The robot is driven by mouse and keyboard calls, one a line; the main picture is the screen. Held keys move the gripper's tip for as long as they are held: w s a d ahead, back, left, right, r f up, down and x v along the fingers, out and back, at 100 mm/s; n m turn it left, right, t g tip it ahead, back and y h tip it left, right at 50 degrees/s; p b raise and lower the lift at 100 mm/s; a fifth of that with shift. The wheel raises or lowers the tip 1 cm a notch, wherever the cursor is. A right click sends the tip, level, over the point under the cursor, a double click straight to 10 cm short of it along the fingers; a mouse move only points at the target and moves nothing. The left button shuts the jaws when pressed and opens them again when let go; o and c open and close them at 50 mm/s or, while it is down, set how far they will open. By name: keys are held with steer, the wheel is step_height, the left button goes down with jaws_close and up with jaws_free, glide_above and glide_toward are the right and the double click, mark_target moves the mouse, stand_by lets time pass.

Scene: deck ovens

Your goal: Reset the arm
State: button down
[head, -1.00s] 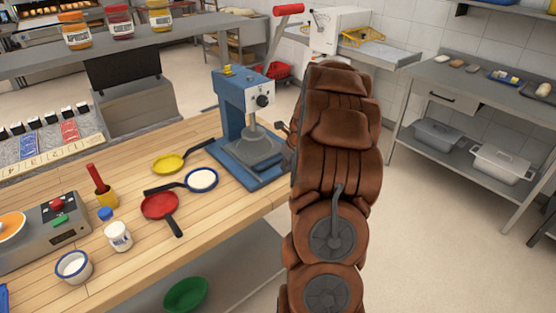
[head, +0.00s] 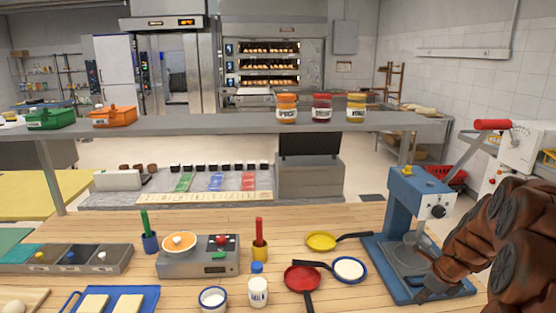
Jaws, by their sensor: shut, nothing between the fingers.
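My brown arm reaches in from the right edge in the head view. My gripper (head: 428,291) is at its lower left end, small and dark, in front of the blue press (head: 402,215). It looks shut and holds nothing that I can see. I cannot tell whether it touches the press base. The arm's bulky links hide part of the press's right side.
The wooden counter holds red (head: 302,278), yellow (head: 321,241) and white (head: 350,269) pans, a milk bottle (head: 258,289) and a scale (head: 198,262). A raised shelf (head: 220,124) with jars crosses behind.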

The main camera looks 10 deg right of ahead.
steer(key=s+a+r+n+g, duration=0.1)
steer(key=s+a+r+n, duration=0.15)
steer(key=a+n, duration=0.35)
steer(key=s+a+r+n+g+y, duration=0.1)
steer(key=s+a+r+n, duration=0.1)
steer(key=s+a+n, duration=0.45)
steer(key=s+a+r+n+g, duration=0.1)
steer(key=a+r+n, duration=0.15)
steer(key=a, duration=0.65)
steer(key=s+a+n+g, duration=0.1)
steer(key=s+a+n, duration=0.3)
steer(key=s+n, duration=0.3)
steer(key=s+a+n+g+h, duration=0.1)
steer(key=s+a+n, duration=0.2)
steer(key=s+n, duration=0.5)
steer(key=shift+s+a+r+n+h, duration=0.25)
steer(key=shift+s+a+n+h, duration=0.1)
steer(key=shift+s, duration=0.85)
